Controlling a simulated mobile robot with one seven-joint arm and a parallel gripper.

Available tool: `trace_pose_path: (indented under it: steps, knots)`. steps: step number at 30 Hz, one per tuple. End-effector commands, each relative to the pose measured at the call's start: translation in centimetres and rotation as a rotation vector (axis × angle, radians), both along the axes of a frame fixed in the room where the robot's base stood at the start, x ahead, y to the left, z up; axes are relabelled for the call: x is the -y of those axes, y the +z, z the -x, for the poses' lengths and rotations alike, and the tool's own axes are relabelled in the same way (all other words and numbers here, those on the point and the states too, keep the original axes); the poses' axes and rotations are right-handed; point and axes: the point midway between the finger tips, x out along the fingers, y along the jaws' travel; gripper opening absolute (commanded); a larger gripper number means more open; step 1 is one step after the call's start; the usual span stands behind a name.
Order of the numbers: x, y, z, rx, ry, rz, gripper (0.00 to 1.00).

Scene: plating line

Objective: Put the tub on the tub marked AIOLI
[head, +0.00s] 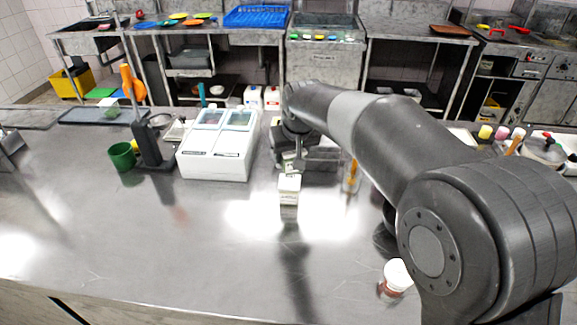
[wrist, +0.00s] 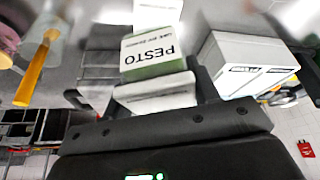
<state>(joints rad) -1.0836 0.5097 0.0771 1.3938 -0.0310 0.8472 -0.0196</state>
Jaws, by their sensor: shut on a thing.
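My gripper (head: 291,150) is over the middle of the counter, partly hidden by my arm. In the wrist view, my gripper (wrist: 150,92) is shut on a tub (wrist: 155,68) with a white lid and a green band marked PESTO, seen upside down. The held tub also shows small and pale in the head view (head: 290,166). Another whitish tub (head: 289,189) stands on the counter just below it in the picture. Part of a white tub (wrist: 158,12) shows beyond the held one in the wrist view. Its marking is too small to read, and I cannot tell whether the tubs touch.
A white two-lidded box (head: 217,165) stands left of the tubs. A clear container with an orange-handled tool (head: 352,179) stands to the right. A green cup (head: 122,156) is at the left, and a white-lidded jar (head: 397,273) is near the front edge. The counter's front middle is clear.

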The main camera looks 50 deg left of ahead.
Motion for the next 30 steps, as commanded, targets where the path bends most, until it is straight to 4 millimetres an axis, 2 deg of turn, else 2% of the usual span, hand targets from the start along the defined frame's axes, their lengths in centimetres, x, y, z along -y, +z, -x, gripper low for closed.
trace_pose_path:
  steps: [5,13,24,25,30]
  knots:
    - [-0.6,-0.7,0.4,0.001,0.000,-0.001,0.27]
    - [-0.6,-4.2,0.4,-0.001,-0.001,0.001,0.27]
    - [-0.6,-4.7,0.3,0.000,-0.001,-0.001,0.27]
    - [-0.6,-4.7,0.4,0.000,-0.001,-0.001,0.56]
    - [-0.6,-4.7,0.4,0.000,-0.001,-0.001,0.70]
